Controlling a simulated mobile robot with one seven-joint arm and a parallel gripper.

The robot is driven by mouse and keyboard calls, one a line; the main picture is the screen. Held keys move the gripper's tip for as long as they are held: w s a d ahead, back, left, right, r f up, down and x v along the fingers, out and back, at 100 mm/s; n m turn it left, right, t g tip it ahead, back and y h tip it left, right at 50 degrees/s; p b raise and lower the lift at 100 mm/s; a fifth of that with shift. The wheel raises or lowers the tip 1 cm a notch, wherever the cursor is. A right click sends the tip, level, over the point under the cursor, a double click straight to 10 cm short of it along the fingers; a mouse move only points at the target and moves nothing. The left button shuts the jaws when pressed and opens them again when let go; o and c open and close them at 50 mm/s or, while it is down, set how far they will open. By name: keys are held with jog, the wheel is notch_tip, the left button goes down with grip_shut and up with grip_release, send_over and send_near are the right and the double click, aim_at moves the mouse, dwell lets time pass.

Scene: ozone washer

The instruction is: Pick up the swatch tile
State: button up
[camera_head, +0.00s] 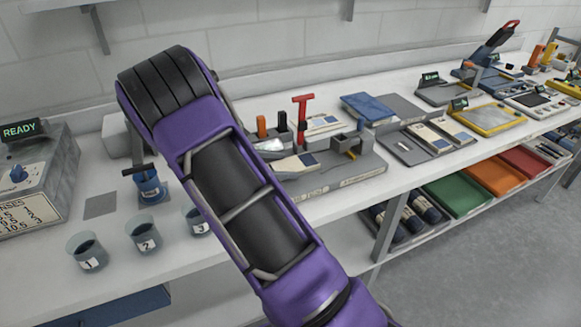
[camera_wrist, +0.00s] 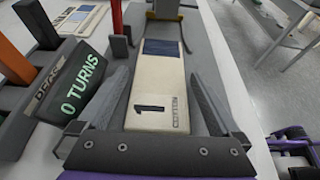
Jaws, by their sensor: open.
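The swatch tile (camera_wrist: 158,85) is a flat cream tile with a dark blue patch at its far end and a "1" at its near end. In the head view it (camera_head: 294,164) lies on a grey fixture (camera_head: 335,178) on the bench. My gripper (camera_wrist: 158,78) is open in the wrist view, with one finger on each side of the tile. Gaps show between fingers and tile; I cannot tell the height difference. In the head view, my purple arm hides the gripper.
A red T-handle (camera_head: 302,108) stands behind the tile. A grey clamp (camera_wrist: 163,10) sits at its far end. Numbered cups (camera_head: 143,236) stand at left.

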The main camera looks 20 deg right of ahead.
jog(key=shift+d+f, duration=0.15)
jog(key=shift+d, duration=0.15)
jog(key=c, duration=1.3)
jog(key=shift+c, duration=0.2)
